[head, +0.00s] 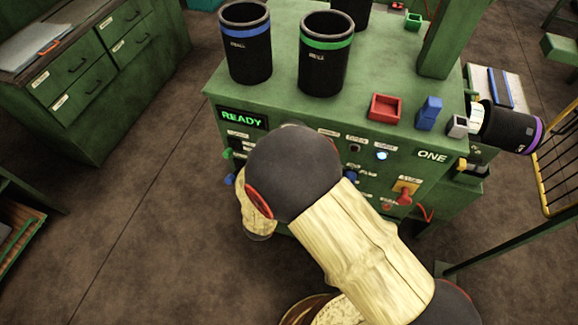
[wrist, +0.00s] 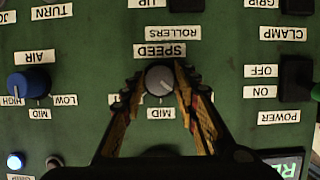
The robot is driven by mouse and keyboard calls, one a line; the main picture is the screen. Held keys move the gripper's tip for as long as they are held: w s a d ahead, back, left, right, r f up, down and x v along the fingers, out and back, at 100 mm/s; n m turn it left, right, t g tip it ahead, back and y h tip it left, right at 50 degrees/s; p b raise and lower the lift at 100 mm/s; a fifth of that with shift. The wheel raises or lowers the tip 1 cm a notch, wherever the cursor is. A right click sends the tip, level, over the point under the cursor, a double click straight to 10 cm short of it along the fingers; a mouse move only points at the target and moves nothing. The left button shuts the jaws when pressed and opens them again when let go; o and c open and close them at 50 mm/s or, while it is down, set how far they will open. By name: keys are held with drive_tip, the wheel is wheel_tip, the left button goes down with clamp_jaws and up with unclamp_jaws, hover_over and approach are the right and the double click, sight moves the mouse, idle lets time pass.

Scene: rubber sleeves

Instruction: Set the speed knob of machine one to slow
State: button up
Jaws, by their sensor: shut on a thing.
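Machine one (head: 432,156) is a green cabinet with "ONE" on its front panel, in the head view. In the wrist view its panel appears upside down. The speed knob (wrist: 159,78) is a small grey round knob below the "SPEED" label (wrist: 160,50). My gripper (wrist: 157,86) has a finger on each side of the knob and is shut on it. A "MID" label (wrist: 161,113) shows below the knob. The labels on either side are mostly hidden by my fingers. I cannot tell exactly where the knob points. In the head view, my arm hides the knob and gripper.
A blue AIR knob (wrist: 31,83) is left of the speed knob. Black CLAMP (wrist: 294,24) and POWER (wrist: 296,77) switches are to the right. A "READY" display (head: 241,118) is lit. Dark cups (head: 326,60), a red tray (head: 384,107) and a blue block (head: 429,111) are on top.

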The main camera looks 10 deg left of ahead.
drive_tip(key=o, duration=1.1)
drive_tip(key=v, duration=1.2)
drive_tip(key=shift+r, duration=0.1)
